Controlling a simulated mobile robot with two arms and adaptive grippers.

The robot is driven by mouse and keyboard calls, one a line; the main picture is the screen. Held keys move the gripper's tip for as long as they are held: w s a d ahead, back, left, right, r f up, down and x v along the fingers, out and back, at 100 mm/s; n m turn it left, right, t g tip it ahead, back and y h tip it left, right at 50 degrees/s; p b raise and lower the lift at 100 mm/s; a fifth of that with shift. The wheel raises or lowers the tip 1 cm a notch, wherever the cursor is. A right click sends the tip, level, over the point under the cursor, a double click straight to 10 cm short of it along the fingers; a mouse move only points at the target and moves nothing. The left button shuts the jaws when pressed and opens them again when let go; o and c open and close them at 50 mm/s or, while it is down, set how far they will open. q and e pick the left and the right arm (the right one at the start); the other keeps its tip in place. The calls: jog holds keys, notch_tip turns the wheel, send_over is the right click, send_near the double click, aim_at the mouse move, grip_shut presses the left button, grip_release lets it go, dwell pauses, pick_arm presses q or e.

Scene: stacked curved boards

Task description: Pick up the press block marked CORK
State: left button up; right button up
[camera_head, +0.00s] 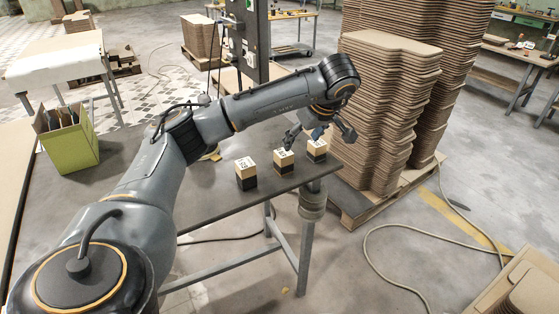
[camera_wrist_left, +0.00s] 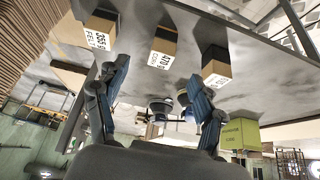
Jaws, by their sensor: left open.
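Three small press blocks with tan tops, dark bases and white labels stand in a row on the dark table. The middle block's label (camera_wrist_left: 163,58) looks like 470 CORK in the left wrist view; this block also shows in the head view (camera_head: 284,163). My left gripper (camera_head: 314,137) is open and empty, above the table near the middle and right blocks. In the left wrist view its fingers (camera_wrist_left: 158,72) spread to either side of the CORK block, apart from it. My right gripper is not in view.
The block marked FELT (camera_head: 317,152) stands to the right; another block (camera_head: 246,174), its label hard to read, stands to the left. Tall stacks of brown boards (camera_head: 385,105) rise just right of the table (camera_head: 215,207). A green box (camera_head: 68,145) stands at left.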

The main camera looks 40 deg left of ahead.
aim_at(285, 153)
pick_arm(q)
jog(key=shift+y, duration=0.3)
jog(key=x, duration=0.3)
jog(key=a+x, duration=0.1)
jog(key=x, duration=0.3)
jog(key=shift+s+a, duration=0.1)
jog(key=shift+a+p+x, duration=0.25)
jog(key=shift+p+x, duration=0.4)
jog(key=shift+x, duration=2.3)
jog(key=shift+r, duration=0.1)
jog(key=shift+c, duration=0.4)
grip_shut()
jog(key=shift+r, duration=0.1)
